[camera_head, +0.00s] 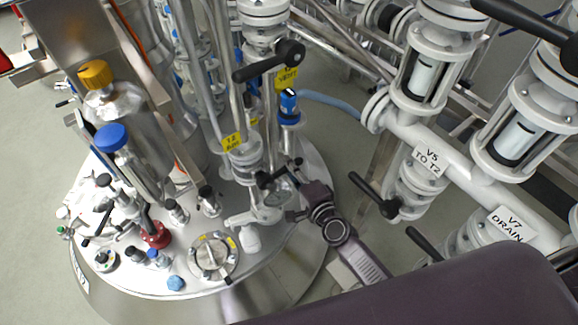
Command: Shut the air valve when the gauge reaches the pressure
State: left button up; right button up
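My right gripper (291,194) reaches in from the lower right over the vessel lid. Its dark fingers look spread, beside a small round gauge-like disc (275,198) and a black valve handle (264,180). I cannot tell whether they touch, and the dial reading is too small to make out. A yellow tag (233,140) with "12" and a small second line, perhaps "AIR", hangs on the pipe above. Which handle is the air valve is not certain. My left gripper is not in view.
A long black lever (262,64) stands above, near a yellow "VENT" tag (287,77). White pipes labelled "V5 TO T2" (428,160) and "V7 DRAIN" (509,225) crowd the right.

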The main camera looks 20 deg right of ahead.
jog(key=o, duration=0.4)
jog(key=shift+f, duration=0.15)
jog(key=shift+c, duration=0.2)
jog(key=v, duration=1.2)
